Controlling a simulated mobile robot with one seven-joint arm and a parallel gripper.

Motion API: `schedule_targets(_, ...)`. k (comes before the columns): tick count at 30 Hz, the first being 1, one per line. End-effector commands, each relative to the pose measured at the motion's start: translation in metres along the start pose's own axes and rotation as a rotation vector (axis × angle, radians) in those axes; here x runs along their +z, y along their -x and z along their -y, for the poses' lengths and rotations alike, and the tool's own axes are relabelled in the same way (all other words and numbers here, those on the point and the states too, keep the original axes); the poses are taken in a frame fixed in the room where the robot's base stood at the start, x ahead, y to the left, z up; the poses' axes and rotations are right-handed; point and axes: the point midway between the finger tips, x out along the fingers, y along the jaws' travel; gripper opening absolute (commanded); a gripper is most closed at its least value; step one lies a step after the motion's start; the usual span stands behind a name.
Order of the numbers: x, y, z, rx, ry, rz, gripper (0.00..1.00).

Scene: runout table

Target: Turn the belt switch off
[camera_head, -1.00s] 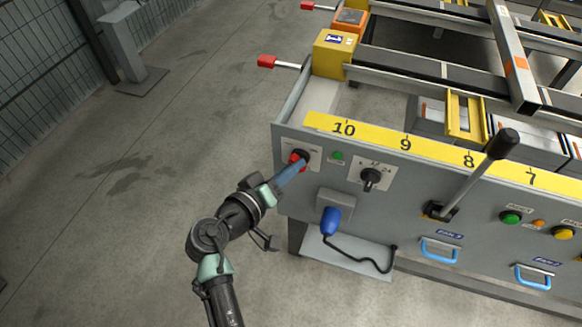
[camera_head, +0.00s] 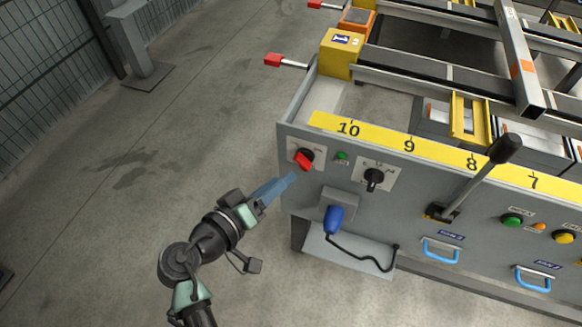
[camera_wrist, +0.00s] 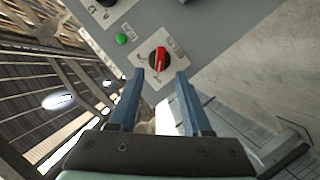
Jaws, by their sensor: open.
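The belt switch (camera_head: 304,158) is a red rotary handle on a dark round base, set on a pale plate at the left end of the grey panel. In the wrist view the red handle (camera_wrist: 160,60) shows ahead, between and beyond the fingertips. My gripper (camera_head: 287,182) has blue fingers and is just in front of the switch, apart from it. In the wrist view my gripper (camera_wrist: 158,78) is open with nothing between its fingers.
A green light (camera_head: 342,156) and a black selector knob (camera_head: 373,178) sit right of the switch. A blue plug (camera_head: 334,217) with a black cable hangs below. A black-knobbed lever (camera_head: 478,178) sticks out further right.

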Motion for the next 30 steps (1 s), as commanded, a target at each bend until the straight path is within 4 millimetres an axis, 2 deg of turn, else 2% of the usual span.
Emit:
schedule_targets(1,-0.001,0.013,0.000,-0.004,0.001,-0.002,0.49)
schedule_targets(3,-0.001,0.027,0.000,-0.003,0.000,-0.002,0.49)
schedule_targets(10,0.000,0.059,0.000,-0.002,0.001,-0.001,0.49)
schedule_targets(15,0.000,0.065,0.000,0.001,0.000,0.000,0.49)
schedule_targets(30,0.000,0.065,0.000,0.000,0.000,0.001,0.49)
